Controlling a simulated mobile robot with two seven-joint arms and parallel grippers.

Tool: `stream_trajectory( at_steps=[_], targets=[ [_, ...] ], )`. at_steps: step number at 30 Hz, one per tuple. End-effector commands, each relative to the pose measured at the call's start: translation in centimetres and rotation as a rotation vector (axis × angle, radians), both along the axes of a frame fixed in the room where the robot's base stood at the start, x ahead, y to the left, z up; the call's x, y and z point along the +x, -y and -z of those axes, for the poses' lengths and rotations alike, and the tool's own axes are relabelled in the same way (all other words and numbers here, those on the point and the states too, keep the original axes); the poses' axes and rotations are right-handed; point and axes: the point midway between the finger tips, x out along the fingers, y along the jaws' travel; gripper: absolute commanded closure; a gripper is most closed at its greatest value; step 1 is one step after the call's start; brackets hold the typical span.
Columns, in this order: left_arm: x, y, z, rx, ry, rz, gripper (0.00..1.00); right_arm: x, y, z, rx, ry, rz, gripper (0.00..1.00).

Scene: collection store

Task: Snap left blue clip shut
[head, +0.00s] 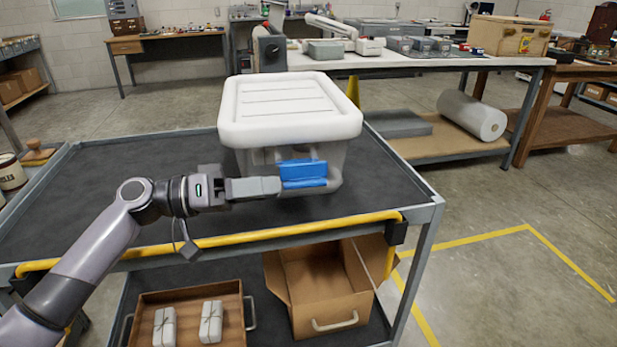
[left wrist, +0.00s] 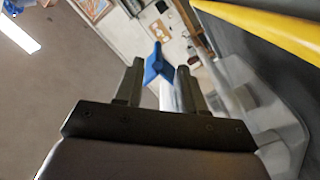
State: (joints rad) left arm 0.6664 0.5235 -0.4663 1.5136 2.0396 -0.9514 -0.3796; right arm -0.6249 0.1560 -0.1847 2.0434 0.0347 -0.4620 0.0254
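A white lidded bin (head: 290,110) stands on the cart's top shelf, its lid in place. A blue clip (head: 304,172) is on the bin's side facing me, below the lid rim, and its broad face shows. Whether it is latched cannot be told. My left gripper (head: 278,187) reaches in from the left, its fingertips close beside the clip's left end. In the left wrist view the two fingers (left wrist: 158,76) stand apart, with the blue clip (left wrist: 156,62) seen beyond the gap. Contact cannot be told. My right gripper is not in view.
The cart's top shelf (head: 80,185) is mostly clear around the bin. A yellow rail (head: 250,236) runs along its near edge, below my left arm. The lower shelf holds an open cardboard box (head: 320,290) and a wooden tray (head: 235,300) with two wrapped parcels.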

Motion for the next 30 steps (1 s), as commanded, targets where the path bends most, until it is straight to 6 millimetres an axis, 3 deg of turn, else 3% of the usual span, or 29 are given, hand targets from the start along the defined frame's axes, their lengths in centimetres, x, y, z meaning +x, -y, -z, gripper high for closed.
stream_trajectory(
  at_steps=[15, 26, 27, 30],
  targets=[
    [1.7, 6.1, -0.3, -0.005, 0.000, 0.004, 0.61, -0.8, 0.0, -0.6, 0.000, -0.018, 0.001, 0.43],
    [1.9, 6.8, -0.2, -0.004, 0.000, 0.004, 0.61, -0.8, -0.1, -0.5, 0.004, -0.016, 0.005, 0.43],
    [1.9, 6.8, -0.2, -0.004, 0.000, 0.004, 0.67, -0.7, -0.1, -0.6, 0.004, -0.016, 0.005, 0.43],
    [1.9, 6.8, -0.2, -0.004, 0.000, 0.003, 1.00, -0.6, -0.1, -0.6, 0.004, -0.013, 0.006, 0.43]
  ],
)
